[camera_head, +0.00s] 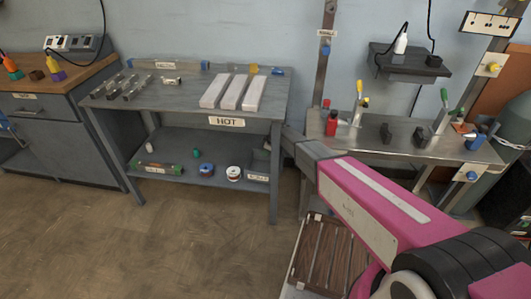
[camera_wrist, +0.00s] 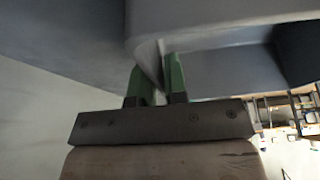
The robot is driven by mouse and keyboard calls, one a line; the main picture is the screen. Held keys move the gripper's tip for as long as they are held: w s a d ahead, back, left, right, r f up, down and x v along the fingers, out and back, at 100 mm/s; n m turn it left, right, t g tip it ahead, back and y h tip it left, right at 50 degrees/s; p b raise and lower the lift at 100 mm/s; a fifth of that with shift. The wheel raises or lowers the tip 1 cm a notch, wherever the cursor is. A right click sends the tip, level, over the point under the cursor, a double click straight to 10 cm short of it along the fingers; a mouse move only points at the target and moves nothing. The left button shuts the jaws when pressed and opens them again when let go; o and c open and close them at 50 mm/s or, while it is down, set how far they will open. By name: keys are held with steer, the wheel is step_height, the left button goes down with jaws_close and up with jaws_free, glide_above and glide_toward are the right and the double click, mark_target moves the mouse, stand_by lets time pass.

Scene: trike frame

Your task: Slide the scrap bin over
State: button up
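The scrap bin (camera_head: 262,160) is a grey open box at the right end of the workbench's lower shelf, with a small label in front that is too small to read surely. My arm hides part of that end of the bench. My gripper is hidden in the head view. In the wrist view, the two green fingers of my gripper (camera_wrist: 161,80) are close together, with a thin grey wall between them that appears to be the bin's (camera_wrist: 210,20). A dark hollow shows at the upper right.
The grey workbench (camera_head: 150,95) holds white bars and small metal parts on top. Its lower shelf (camera_head: 180,168) carries a green-and-red tool, a blue-grey pot and a white tin (camera_head: 233,173). A wooden slatted crate (camera_head: 325,250) stands on the floor. Floor in front is clear.

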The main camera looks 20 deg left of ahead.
steer(key=shift+o, duration=1.3)
steer(key=shift+r, duration=0.15)
steer(key=v, duration=1)
steer(key=shift+d+r, duration=0.1)
steer(key=shift+r, duration=0.15)
